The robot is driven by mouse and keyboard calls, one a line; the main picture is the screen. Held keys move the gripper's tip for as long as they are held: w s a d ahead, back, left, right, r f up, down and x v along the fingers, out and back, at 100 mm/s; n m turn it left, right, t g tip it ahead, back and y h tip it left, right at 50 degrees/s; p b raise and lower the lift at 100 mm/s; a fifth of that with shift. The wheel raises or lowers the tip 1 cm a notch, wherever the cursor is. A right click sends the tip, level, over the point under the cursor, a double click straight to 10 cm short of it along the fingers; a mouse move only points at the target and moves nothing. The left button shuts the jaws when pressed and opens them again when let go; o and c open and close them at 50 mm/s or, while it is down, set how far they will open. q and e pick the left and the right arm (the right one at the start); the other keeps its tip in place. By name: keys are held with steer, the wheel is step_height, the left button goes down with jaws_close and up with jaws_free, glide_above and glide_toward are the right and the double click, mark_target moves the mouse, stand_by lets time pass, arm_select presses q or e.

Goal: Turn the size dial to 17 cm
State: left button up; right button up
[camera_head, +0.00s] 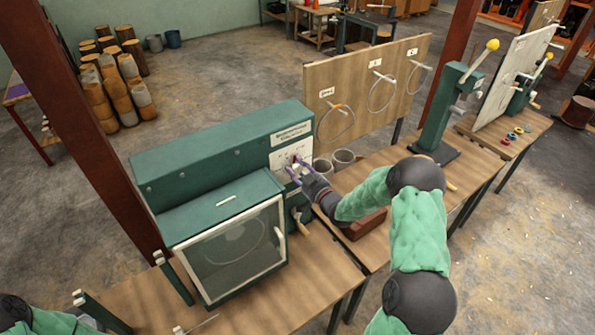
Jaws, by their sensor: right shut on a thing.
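The size dial (295,158) is a small dark red knob on a white panel (279,160) at the right end of the green machine (215,160). My right gripper (296,169) is shut on the dial, its fingers reaching up to the panel from the right. The fingers cover part of the dial and the panel, and the marks there are too small to read. My left arm (50,322) shows only at the bottom left corner, and its gripper is out of the picture.
The machine has a glass-fronted box (236,249) and a crank (300,221) on its front right. A board with wire rings (370,85) stands behind. A green lever press (447,115) stands farther right.

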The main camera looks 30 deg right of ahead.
arm_select(q)
step_height(320, 180, down, 2)
steer(key=shift+f+b, duration=0.2)
steer(key=shift+b, duration=0.65)
arm_select(e)
steer(key=shift+s+a+f+m, duration=0.1)
steer(key=shift+f+m, duration=0.3)
steer(key=shift+m, duration=0.4)
arm_select(q)
steer(key=shift+f+b, duration=0.5)
arm_select(e)
steer(key=shift+m, duration=0.8)
steer(key=o, duration=1.1)
steer(key=shift+o, duration=0.2)
steer(key=shift+r, duration=0.2)
steer(key=shift+s, duration=0.55)
steer(key=s+d, duration=0.1)
steer(key=s, duration=0.9)
steer(key=shift+s, duration=0.4)
